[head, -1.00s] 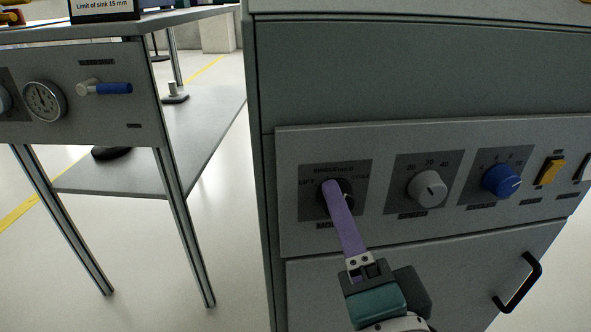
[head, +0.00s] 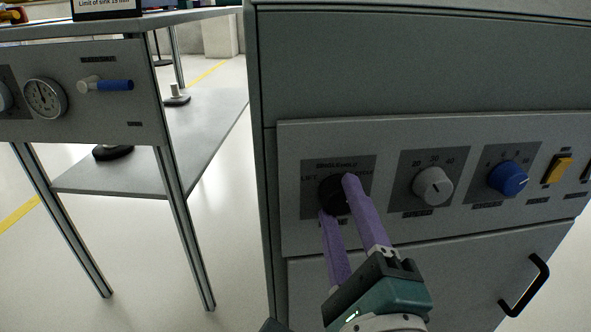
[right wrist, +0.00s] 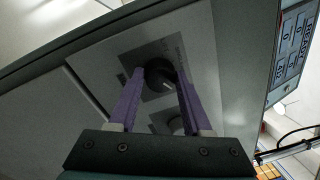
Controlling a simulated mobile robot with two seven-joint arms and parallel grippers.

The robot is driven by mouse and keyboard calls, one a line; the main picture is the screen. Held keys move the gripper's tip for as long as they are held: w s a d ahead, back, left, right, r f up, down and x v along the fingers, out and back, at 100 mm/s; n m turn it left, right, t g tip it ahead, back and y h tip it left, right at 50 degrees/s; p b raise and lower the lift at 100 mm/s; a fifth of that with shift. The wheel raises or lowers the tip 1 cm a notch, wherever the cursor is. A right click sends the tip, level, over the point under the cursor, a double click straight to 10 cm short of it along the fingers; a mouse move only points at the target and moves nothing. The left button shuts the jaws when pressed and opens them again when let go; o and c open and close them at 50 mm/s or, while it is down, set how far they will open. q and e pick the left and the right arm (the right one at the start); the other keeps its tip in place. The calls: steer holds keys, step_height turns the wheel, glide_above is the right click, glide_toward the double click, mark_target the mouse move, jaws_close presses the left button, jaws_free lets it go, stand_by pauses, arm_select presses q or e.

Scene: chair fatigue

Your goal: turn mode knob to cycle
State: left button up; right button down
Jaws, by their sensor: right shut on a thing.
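The mode knob (head: 333,194) is a black round knob on a dark square plate at the left end of the cabinet's control panel. Its printed labels are partly covered and too small to read fully. My right gripper (head: 337,197) reaches up to it with two purple fingers, one on each side, and is shut on the knob. In the right wrist view the black knob (right wrist: 166,84) sits between the purple fingertips (right wrist: 160,76). A pale pointer mark shows on its face. My left gripper is not in view.
Right of the mode knob are a grey knob (head: 432,187), a blue knob (head: 508,178) and a yellow switch (head: 558,169). A black drawer handle (head: 526,286) juts out below.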

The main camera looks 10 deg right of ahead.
stand_by(0.6)
steer(key=shift+c, duration=1.7)
jaws_free()
steer(key=s+a+p, duration=0.1)
steer(key=s, duration=0.9)
steer(key=shift+f, duration=0.35)
steer(key=shift+w+a+r+p, duration=0.1)
steer(key=shift+p, duration=0.25)
